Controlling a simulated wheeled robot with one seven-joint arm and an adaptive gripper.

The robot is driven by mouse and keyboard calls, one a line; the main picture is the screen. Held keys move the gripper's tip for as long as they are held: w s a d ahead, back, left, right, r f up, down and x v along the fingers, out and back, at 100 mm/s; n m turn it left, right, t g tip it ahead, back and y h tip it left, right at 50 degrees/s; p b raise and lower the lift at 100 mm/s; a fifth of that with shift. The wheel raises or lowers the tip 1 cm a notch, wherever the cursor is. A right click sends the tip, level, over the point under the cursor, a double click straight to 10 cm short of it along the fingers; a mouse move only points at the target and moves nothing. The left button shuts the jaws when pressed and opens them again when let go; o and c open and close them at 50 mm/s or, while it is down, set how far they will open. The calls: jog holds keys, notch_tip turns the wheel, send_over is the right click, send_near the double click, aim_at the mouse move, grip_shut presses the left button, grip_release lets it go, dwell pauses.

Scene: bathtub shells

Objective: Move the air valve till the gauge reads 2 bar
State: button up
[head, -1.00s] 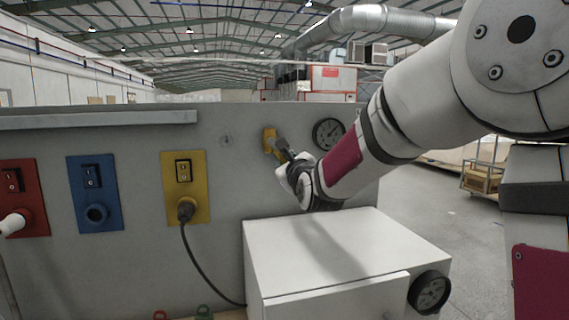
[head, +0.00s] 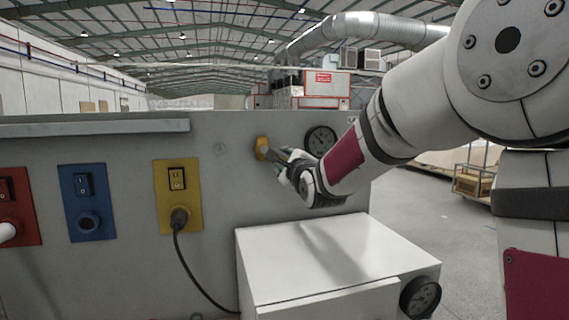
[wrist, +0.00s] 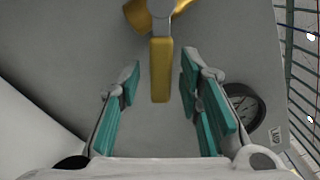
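The yellow air valve lever (wrist: 161,72) hangs between my gripper's fingers in the wrist view, with clear space on both sides. In the head view the yellow valve (head: 262,147) is on the grey panel, its lever partly hidden by my gripper (head: 274,155). My gripper also shows in the wrist view (wrist: 160,80), its green-padded fingers spread and not touching the lever. The round dark gauge (head: 320,141) is on the panel right of the valve. It also shows in the wrist view (wrist: 244,106), partly behind the right finger. Its reading is too small to tell.
Yellow (head: 178,195), blue (head: 90,203) and red (head: 18,205) switch sockets are at left on the panel. A black cable hangs from the yellow one.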

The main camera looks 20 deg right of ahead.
jog(key=s, duration=1.2)
dwell(0.3)
jog(key=s+f+n+g, duration=0.4)
jog(key=s+n, duration=0.4)
jog(key=s, duration=0.2)
jog(key=s+a+f+n+g, duration=0.1)
jog(key=s+f+n+g, duration=0.3)
jog(key=s+n, duration=0.4)
jog(key=s+a+f+n+g, duration=0.1)
jog(key=s+f+n+g, duration=0.3)
jog(key=s, duration=0.9)
notch_tip(320, 180, down, 2)
jog(key=n, duration=0.4)
jog(key=shift+f+g, duration=0.15)
jog(key=shift+g, duration=0.15)
